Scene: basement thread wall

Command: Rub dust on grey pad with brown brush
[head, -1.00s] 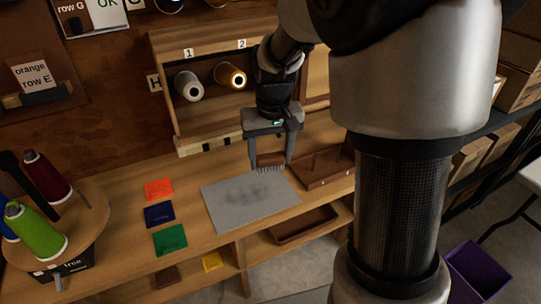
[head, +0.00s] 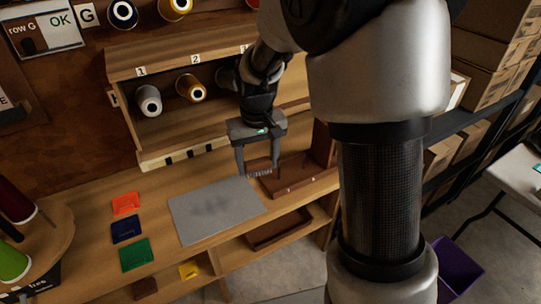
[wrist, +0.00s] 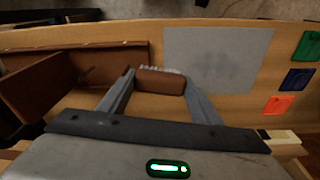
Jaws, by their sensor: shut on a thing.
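The grey pad (head: 216,211) lies flat on the wooden bench, with a dark smudge of dust (head: 210,205) near its middle. My gripper (head: 259,173) is shut on the brown brush, above the bench near the pad's back right corner. In the wrist view the brown brush (wrist: 160,82) sits between the two fingers, its pale bristles along one long edge. There the brush is beside the grey pad (wrist: 218,58), not over the dust. In the head view the brush is mostly hidden by the gripper, with its bristles showing.
A brown tray (head: 300,187) lies right of the pad, close to my gripper. Orange (head: 126,204), blue (head: 126,229) and green (head: 134,254) squares lie left of the pad. A spool shelf (head: 120,62) stands behind. A purple bin (head: 458,264) is on the floor at right.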

